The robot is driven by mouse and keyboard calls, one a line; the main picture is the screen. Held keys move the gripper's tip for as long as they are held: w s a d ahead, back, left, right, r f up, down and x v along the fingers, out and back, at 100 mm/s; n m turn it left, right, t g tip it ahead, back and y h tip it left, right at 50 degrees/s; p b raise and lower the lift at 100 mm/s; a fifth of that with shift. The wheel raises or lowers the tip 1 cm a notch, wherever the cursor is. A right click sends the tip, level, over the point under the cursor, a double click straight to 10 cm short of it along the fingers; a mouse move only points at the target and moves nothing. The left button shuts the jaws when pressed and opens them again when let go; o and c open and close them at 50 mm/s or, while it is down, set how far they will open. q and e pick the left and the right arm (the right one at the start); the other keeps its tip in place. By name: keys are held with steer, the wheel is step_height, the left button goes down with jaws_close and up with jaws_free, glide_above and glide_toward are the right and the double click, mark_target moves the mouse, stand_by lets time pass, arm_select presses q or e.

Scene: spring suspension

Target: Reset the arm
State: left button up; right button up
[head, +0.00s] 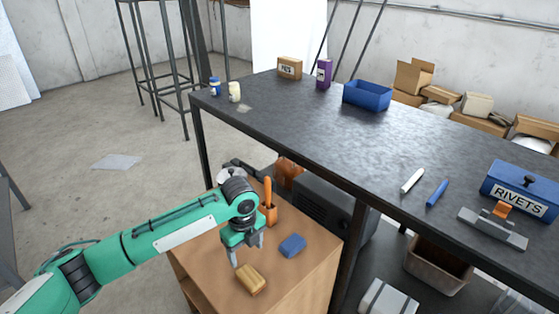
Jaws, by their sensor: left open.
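My left gripper (248,258) is open above the wooden cabinet (310,262) on the green left arm that comes in from the left. Its fingers point down and nothing shows between them. A yellow block-like piece (251,279) lies on the cabinet top just below and in front of the fingers. A blue block-like piece (292,245) lies to the right of the gripper. An orange holder (270,212) with an upright orange handle stands behind the gripper, partly hidden by the arm. My right gripper is not in view.
The dark workbench (300,130) carries a blue bin (367,95), a rivets box (520,190), a white marker (412,181), a blue marker (437,192) and a metal fixture (492,229). Its edge and leg stand close to the cabinet's right. Open floor lies at left.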

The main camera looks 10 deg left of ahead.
arm_select(q)
steer(key=s+d+f+n+t+h, duration=0.1)
steer(key=s+d+f+n+h, duration=0.2)
steer(key=s, duration=0.4)
steer(key=s+d+f+n+t, duration=0.1)
steer(key=s+d+f+n, duration=0.2)
steer(key=s+d+n, duration=0.3)
steer(key=s+a+f+n+t+y, duration=0.1)
steer(key=s+a+n+t+y, duration=0.15)
steer(key=s+a+n, duration=1.25)
step_height(320, 180, down, 31)
steer(key=s+g+p, duration=0.2)
steer(key=s, duration=0.1)
steer(key=s+a+f, duration=0.2)
steer(key=s+f, duration=0.6)
steer(key=s, duration=0.1)
steer(key=s+a+f+g+p, duration=0.1)
steer(key=s+f, duration=0.8)
steer(key=shift+s+a+m, duration=0.2)
steer(key=shift+a+m, duration=0.15)
steer(key=shift+m, duration=0.05)
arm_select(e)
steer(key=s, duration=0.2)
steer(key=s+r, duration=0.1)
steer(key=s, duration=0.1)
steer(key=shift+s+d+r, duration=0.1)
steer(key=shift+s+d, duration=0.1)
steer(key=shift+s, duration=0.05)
